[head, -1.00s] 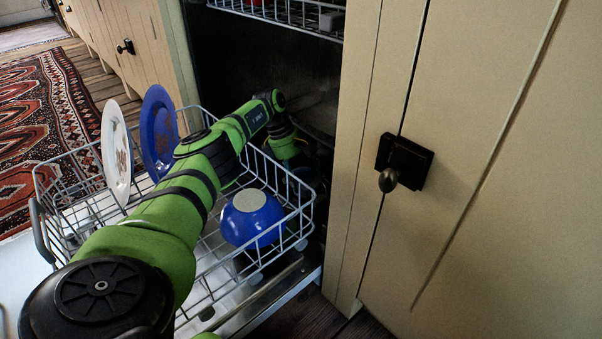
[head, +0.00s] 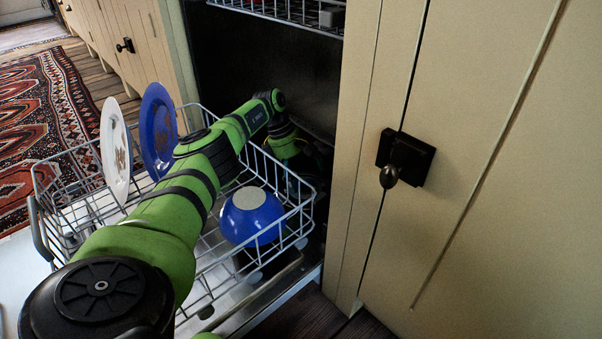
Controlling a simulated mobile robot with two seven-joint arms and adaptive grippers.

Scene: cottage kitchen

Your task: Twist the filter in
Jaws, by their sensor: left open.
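My left arm reaches over the pulled-out lower rack into the dark dishwasher tub (head: 225,75). My left gripper (head: 299,178) is low inside the tub, behind the far right corner of the rack. It is open, but its fingers are dark and partly hidden by the rack wires and shadow. The filter cannot be made out; the tub floor around the gripper is hidden. My right gripper is not in view.
The lower rack (head: 305,208) holds a white plate (head: 112,165), a blue plate (head: 156,130) and an upturned blue bowl (head: 252,218). The upper rack (head: 285,14) hangs above. A cream cabinet door (head: 480,220) stands close on the right.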

